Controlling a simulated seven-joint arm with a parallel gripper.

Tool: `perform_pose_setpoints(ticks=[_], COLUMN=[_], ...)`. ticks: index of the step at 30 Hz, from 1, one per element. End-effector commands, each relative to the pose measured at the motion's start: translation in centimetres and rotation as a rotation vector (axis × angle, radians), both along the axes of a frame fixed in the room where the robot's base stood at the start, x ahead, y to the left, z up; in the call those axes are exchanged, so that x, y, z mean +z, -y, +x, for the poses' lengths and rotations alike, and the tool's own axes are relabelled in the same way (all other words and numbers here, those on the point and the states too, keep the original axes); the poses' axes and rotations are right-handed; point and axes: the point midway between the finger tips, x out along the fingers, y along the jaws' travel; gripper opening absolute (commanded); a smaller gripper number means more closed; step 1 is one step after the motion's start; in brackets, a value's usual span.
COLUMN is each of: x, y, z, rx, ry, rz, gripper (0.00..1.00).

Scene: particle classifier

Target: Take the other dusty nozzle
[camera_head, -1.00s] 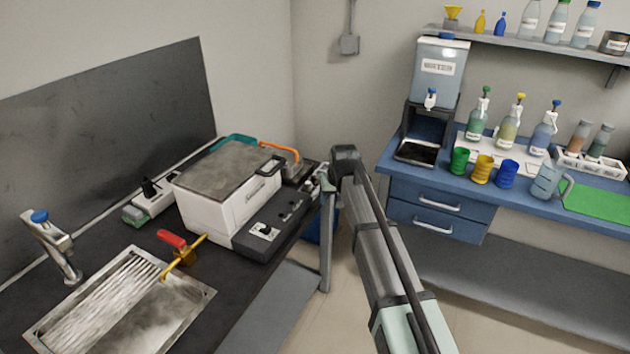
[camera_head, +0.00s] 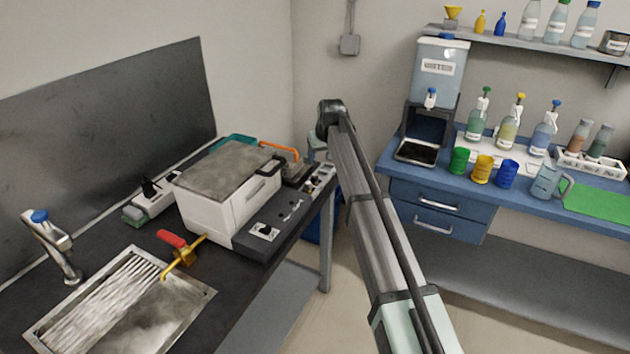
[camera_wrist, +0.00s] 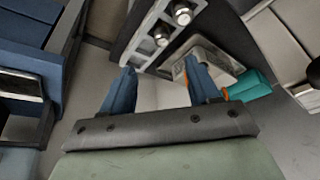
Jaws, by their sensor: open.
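Two small metallic cylinders that look like the nozzles, one (camera_wrist: 183,12) and another (camera_wrist: 160,33), sit in a pale rack (camera_wrist: 133,47) with several openings at the top of the wrist view. Dust on them cannot be made out at this size. In the head view the rack (camera_head: 320,180) lies at the right end of the dark bench, with its contents too small to tell. My gripper (camera_wrist: 158,72) is open and empty, its two blue fingers spread apart below the rack in the wrist picture, not touching the nozzles. In the head view my arm hides most of the gripper.
A white lidded box machine (camera_head: 225,212) stands on the dark bench left of the rack. A sink (camera_head: 125,305) is at front left. A blue drawer counter (camera_head: 440,195) with bottles and coloured cups is to the right. Floor shows between bench and counter.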

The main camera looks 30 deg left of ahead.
Motion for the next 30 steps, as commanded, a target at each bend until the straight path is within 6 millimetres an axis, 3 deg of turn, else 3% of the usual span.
perform_pose_setpoints(ticks=[9, 17, 24, 30], x=[-4.6, -5.8, -8.5, -9.8], y=[-1.4, -1.9, -3.0, -3.4], z=[1.4, 1.7, 2.4, 2.7], rx=[0.000, 0.000, -0.001, -0.001], ry=[0.000, 0.001, 0.000, 0.000], rz=[0.000, 0.001, 0.000, 0.001], gripper=[0.61, 0.61, 0.61, 0.61])
